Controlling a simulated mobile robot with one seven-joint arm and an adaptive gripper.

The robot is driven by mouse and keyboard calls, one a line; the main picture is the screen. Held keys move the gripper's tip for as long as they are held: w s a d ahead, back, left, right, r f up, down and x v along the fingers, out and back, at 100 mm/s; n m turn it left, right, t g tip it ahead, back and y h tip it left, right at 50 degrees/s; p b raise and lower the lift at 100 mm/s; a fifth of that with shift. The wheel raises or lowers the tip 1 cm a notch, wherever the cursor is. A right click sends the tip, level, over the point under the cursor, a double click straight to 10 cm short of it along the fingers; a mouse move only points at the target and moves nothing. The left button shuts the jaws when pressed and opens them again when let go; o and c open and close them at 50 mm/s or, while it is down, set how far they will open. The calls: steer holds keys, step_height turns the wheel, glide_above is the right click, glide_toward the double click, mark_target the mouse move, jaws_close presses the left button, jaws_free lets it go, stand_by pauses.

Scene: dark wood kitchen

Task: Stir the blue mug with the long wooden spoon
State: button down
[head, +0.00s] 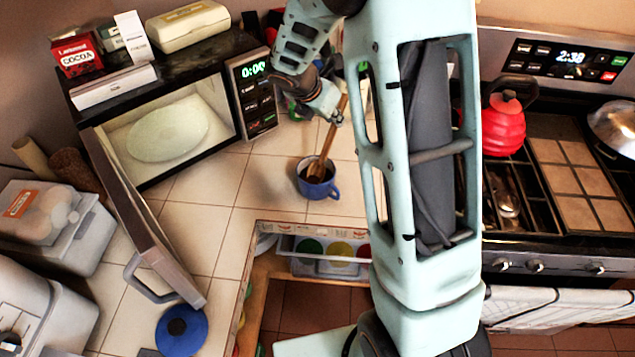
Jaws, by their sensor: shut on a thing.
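The blue mug (318,191) stands upright on the tiled counter, right of the open microwave, with its handle to the lower right. The long wooden spoon (327,142) leans in it, its lower end inside the mug and its shaft rising to the upper right. My gripper (337,119) is shut on the upper part of the spoon, above the mug. The fingertips are small in view and partly blend with the arm. The mug's inside looks dark; what it holds cannot be told.
The microwave (160,135) stands at the left with its door (150,225) swung open over the counter. A blue lid (181,330) lies at the front left. An open drawer (320,250) is below the mug. A red kettle (503,125) stands on the stove at the right.

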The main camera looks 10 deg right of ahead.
steer(key=shift+r, duration=0.1)
stand_by(0.3)
step_height(320, 180, up, 8)
steer(key=shift+r, duration=0.2)
stand_by(0.6)
stand_by(0.3)
step_height(320, 180, up, 4)
stand_by(0.5)
